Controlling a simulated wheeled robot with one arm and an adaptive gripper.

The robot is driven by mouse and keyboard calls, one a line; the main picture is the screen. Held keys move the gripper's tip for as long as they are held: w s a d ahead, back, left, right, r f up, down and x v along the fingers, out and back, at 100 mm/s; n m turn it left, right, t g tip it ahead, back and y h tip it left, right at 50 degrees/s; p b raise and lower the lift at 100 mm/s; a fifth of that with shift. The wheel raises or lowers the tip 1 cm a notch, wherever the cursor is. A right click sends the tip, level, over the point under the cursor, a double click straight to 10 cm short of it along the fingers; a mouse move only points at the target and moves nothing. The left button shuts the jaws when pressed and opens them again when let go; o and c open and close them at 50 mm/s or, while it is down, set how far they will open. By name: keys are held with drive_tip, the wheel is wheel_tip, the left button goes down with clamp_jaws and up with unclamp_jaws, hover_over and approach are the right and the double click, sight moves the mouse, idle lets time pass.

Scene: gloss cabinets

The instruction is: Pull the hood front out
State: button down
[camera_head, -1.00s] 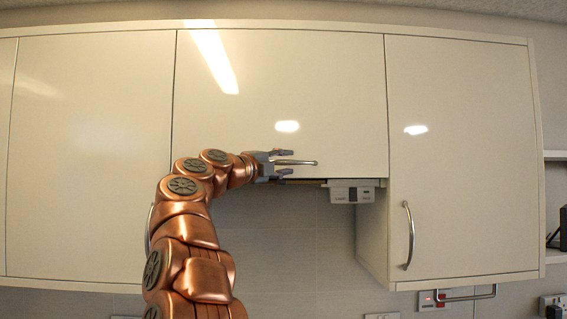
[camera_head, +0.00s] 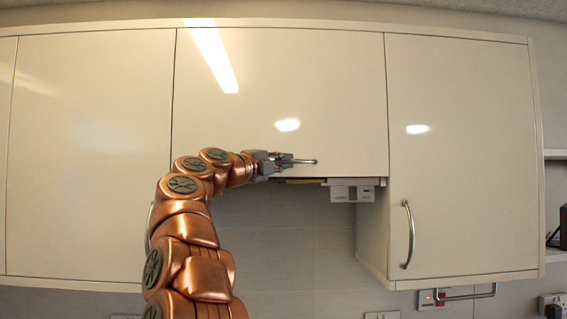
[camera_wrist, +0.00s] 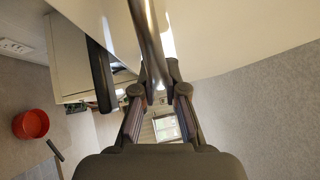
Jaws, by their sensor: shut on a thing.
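The hood front (camera_head: 290,90) is a glossy cream panel in the middle of the upper cabinets in the head view. Its lower edge sits just above the hood's underside. A metal bar handle (camera_head: 306,161) runs horizontally near that lower edge. My gripper (camera_head: 284,160) is shut on the left part of this handle. In the wrist view the handle (camera_wrist: 147,45) runs up between the fingers of my gripper (camera_wrist: 158,88), with the cream panel beside it. The fingers hide the handle's left end in the head view.
A cream cabinet door (camera_head: 460,150) with a vertical handle (camera_head: 408,234) is on the right, and another door (camera_head: 90,160) is on the left. A small hood control box (camera_head: 352,191) hangs below the front. A red round container (camera_wrist: 31,124) shows in the wrist view.

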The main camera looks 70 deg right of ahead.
drive_tip(key=shift+s+a+f+b, duration=0.1)
drive_tip(key=shift+s+a+b, duration=0.2)
drive_tip(key=shift+a, duration=0.35)
drive_tip(key=shift+s+a+b, duration=0.25)
drive_tip(key=shift+a+b, duration=0.05)
drive_tip(key=shift+a, duration=0.35)
drive_tip(key=s+a+b, duration=0.2)
drive_tip(key=s+a, duration=0.1)
drive_tip(key=a, duration=0.4)
drive_tip(key=shift+s+a, duration=0.3)
drive_tip(key=shift+a, duration=0.1)
drive_tip(key=c, duration=1.2)
unclamp_jaws()
drive_tip(key=v, duration=1.2)
